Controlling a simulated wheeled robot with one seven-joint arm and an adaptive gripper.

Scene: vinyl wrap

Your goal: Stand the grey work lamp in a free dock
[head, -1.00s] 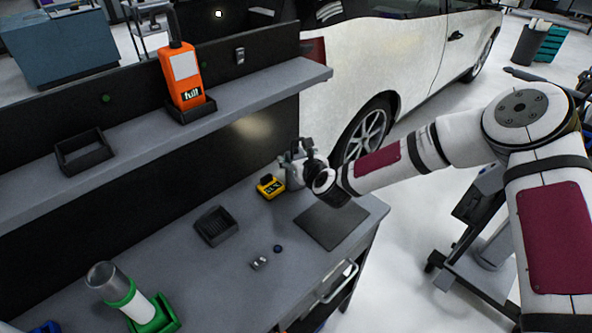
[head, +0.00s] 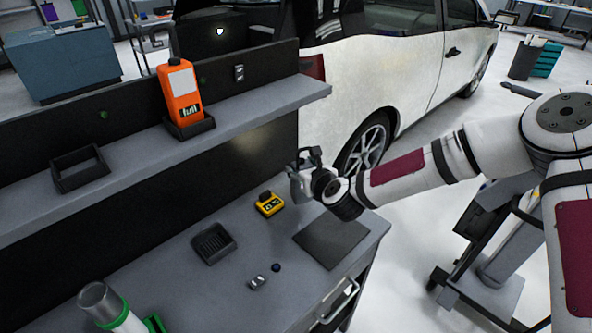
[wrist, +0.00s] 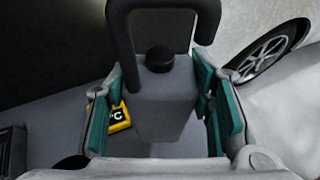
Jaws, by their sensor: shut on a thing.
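The grey work lamp (wrist: 165,100) is between my gripper's teal-lined fingers in the wrist view, its black hooped handle and round black knob upward. My gripper (head: 308,176) is shut on it, above the back of the bench; there the lamp is small and partly hidden. An empty black dock (head: 80,168) sits on the shelf at the left.
A yellow device (head: 269,204) stands on the bench left of my gripper and shows in the wrist view (wrist: 119,117). A dark mat (head: 331,239) lies at the bench's right end. Small items (head: 257,282) lie in front.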

